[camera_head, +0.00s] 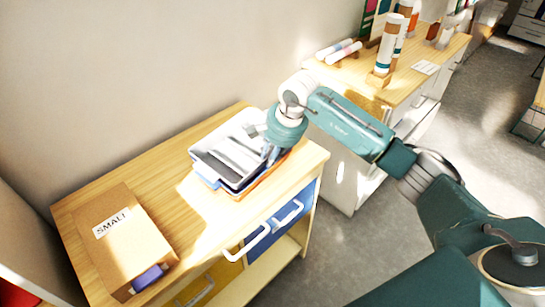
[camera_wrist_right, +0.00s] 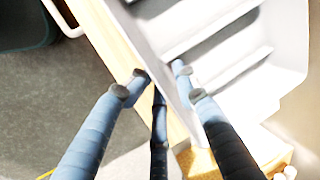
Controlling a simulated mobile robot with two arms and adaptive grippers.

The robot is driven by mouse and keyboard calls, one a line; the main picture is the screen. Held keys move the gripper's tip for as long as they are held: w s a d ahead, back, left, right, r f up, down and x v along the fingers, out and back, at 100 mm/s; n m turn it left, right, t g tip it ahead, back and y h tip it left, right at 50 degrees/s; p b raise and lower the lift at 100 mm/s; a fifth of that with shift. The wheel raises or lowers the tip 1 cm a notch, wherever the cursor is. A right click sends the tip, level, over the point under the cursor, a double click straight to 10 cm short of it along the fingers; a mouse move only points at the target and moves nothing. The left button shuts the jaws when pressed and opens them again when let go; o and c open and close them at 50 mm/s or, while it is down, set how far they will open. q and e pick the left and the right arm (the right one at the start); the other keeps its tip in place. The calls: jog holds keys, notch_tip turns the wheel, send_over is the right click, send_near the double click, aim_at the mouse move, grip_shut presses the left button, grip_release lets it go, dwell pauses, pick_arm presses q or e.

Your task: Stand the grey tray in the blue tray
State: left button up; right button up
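The grey tray (camera_head: 222,151), pale and divided into long slots, lies near the back of the wooden table. A blue edge (camera_head: 207,182), likely the blue tray, shows under its front left corner; most of it is hidden. My right gripper (camera_head: 270,157) reaches down at the grey tray's right edge. In the right wrist view my right gripper (camera_wrist_right: 160,80) has its fingers apart on either side of the grey tray's wall (camera_wrist_right: 165,65). A gap shows beside the wall, and I see no firm grip. My left gripper is not in view.
A cardboard box (camera_head: 135,250) labelled "SMALL" stands on the table's left end. The wooden tabletop (camera_head: 165,170) between box and trays is clear. A second table (camera_head: 405,85) with rolls and bottles stands at back right.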

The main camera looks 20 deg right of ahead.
jog(key=shift+s+a+f, duration=0.2)
jog(key=shift+f, duration=0.5)
jog(key=shift+r, duration=0.45)
jog(key=v, duration=1.2)
jog(key=shift+w+d, duration=0.2)
jog(key=shift+w, duration=0.05)
jog(key=shift+r, duration=0.1)
